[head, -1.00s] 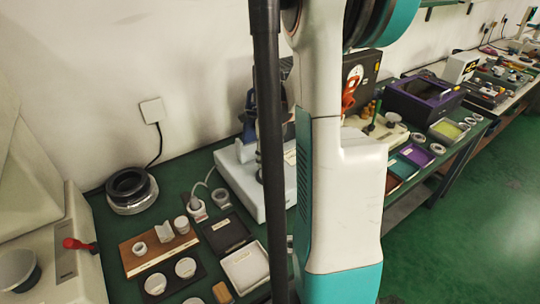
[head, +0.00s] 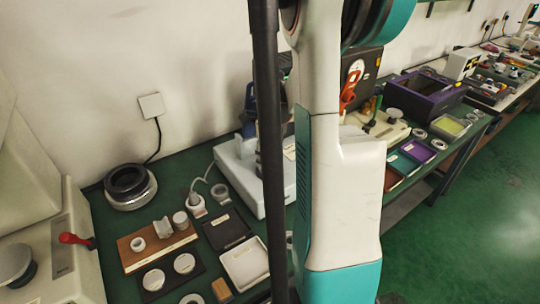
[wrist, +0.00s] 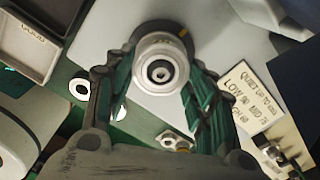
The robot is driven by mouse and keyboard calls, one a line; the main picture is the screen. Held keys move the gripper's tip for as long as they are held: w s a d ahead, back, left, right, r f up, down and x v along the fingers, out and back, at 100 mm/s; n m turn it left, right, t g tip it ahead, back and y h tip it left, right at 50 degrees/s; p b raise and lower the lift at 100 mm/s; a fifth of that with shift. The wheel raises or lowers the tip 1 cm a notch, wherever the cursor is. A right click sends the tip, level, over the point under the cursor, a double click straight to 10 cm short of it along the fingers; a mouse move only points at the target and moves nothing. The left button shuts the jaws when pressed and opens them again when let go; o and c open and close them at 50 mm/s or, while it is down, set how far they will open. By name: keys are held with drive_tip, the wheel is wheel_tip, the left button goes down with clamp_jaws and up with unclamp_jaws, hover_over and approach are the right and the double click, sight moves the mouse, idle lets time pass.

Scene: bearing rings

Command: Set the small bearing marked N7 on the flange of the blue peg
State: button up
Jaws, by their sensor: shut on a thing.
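My gripper (wrist: 160,62) is shut on a round silver bearing (wrist: 161,72) in the wrist view, with a finger on each side. The bearing shows concentric rings around a dark centre hole. It is in front of a dark round part with an orange mark, over a pale grey surface; I cannot tell whether it touches that part. No N7 marking can be read. I cannot make out the blue peg or its flange in either view. In the head view my own arm hides the gripper.
A printed label plate (wrist: 250,95) lies right of the gripper in the wrist view. In the head view, a wooden block (head: 155,246), a white tray (head: 245,265) and a dark tray (head: 226,228) stand on the green bench. A purple bin (head: 425,95) stands farther right.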

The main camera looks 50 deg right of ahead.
drive_tip(key=shift+f, duration=0.35)
drive_tip(key=o, duration=1.3)
drive_tip(key=shift+r, duration=0.1)
